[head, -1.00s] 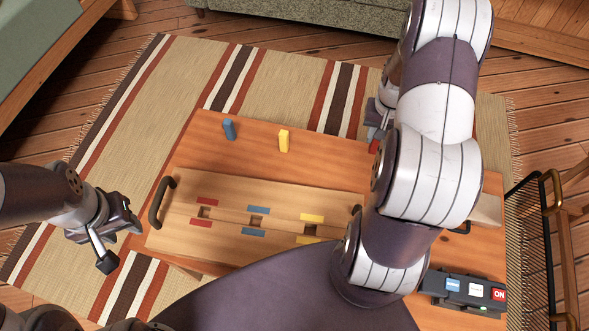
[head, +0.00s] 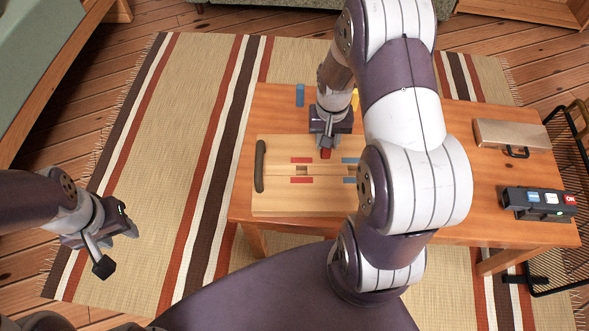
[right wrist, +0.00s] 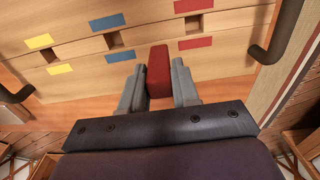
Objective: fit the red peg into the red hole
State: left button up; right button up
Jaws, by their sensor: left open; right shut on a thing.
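My right gripper (head: 326,146) is shut on the red peg (head: 326,154), over the far side of the wooden board (head: 275,205). In the right wrist view the red peg (right wrist: 159,72) stands between the fingers (right wrist: 158,88). The red hole (head: 302,170) lies between two red marks, left of the peg in the head view. In the right wrist view the red hole (right wrist: 194,24) is empty and is up and right of the peg. The gap between peg and board is hard to judge. My left gripper (head: 118,248) is open and empty, left of the table.
A blue peg (head: 300,95) and a partly hidden yellow peg (head: 355,98) stand behind the board. The blue hole (right wrist: 113,40) and yellow hole (right wrist: 48,55) look empty. A case (head: 512,134) and button box (head: 538,203) are at right. Handles (head: 260,166) rise at the board's ends.

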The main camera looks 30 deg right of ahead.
jog(key=shift+w+a+f+b, duration=0.2)
jog(key=shift+a+f+b, duration=0.2)
jog(key=shift+a+f, duration=0.75)
jog(key=shift+w+a+f+b, duration=0.25)
jog(key=shift+a+f+b, duration=0.15)
jog(key=shift+a+f, duration=0.75)
jog(key=shift+w+a+f+b, duration=0.2)
jog(key=shift+a+f+b, duration=0.4)
jog(key=shift+f, duration=0.95)
jog(key=shift+a, duration=0.15)
jog(key=shift+f, duration=0.15)
jog(key=o, duration=1)
jog(key=shift+o, duration=0.2)
